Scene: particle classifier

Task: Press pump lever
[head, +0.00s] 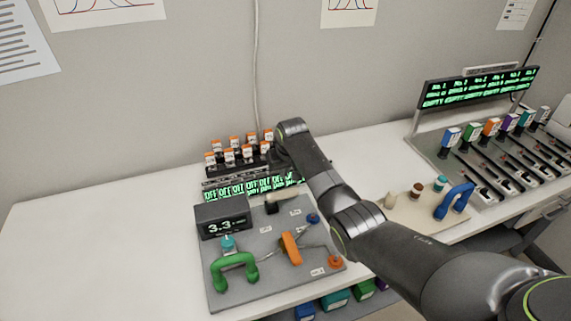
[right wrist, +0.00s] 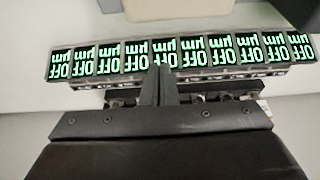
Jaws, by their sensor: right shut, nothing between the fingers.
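My right gripper shows in the right wrist view (right wrist: 156,88) with its two dark fingers together and nothing between them. The fingertips overlap a row of green-lit "OFF" displays (right wrist: 235,62). In the head view, the right arm reaches to the back of the instrument panel, near the vials. The grey panel (head: 262,287) carries a green arched handle (head: 234,268), an orange lever (head: 290,248), a small black block (head: 271,206), a blue knob (head: 313,218) and an orange knob (head: 335,262). I cannot tell which part is the pump lever; the labels are unreadable.
A display box reading 3.3 (head: 222,217) stands at the panel's left. Several orange-topped white vials (head: 230,154) stand behind it. At right are a blue arched handle (head: 455,201) and a rack of coloured modules (head: 490,128). The white table (head: 100,240) is clear at left.

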